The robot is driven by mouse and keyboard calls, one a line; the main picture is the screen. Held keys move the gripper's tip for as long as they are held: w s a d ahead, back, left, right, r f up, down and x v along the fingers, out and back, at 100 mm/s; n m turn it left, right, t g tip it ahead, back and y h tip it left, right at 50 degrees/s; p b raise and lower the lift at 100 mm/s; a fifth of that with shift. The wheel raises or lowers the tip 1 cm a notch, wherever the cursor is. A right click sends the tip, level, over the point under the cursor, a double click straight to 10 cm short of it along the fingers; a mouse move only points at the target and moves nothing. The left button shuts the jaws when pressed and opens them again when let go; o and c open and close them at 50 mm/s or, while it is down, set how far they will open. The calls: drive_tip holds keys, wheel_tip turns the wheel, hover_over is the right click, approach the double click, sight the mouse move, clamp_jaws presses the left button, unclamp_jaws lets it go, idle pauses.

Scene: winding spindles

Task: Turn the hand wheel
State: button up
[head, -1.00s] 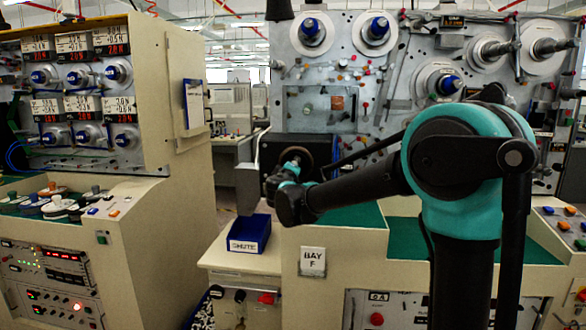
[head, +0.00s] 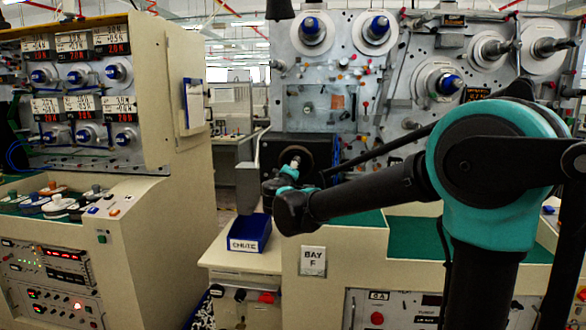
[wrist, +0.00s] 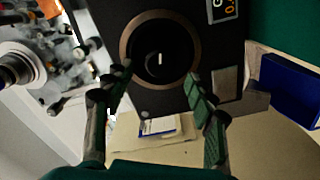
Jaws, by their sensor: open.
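The hand wheel (wrist: 140,50) is a dark round disc with a bronze-brown rim on a black panel (wrist: 190,20). A small pale mark or knob shows inside it. My gripper (wrist: 158,77) is open, with its two green-padded fingers apart below and to either side of the wheel's lower part. I cannot tell whether either finger touches the rim. In the head view the wheel (head: 320,152) is partly hidden behind the end of my arm, and the fingers are hard to make out there.
A blue bin (head: 250,233) marked CHUTE stands on a cream ledge left of my wrist; it also shows in the wrist view (wrist: 290,90). A cream console (head: 165,120) stands at the left. Several spindles (head: 437,80) stick out of the grey machine face behind my arm.

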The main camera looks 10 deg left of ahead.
drive_tip(key=s, duration=0.7)
drive_tip(key=shift+s, duration=0.25)
drive_tip(key=shift+a, duration=0.1)
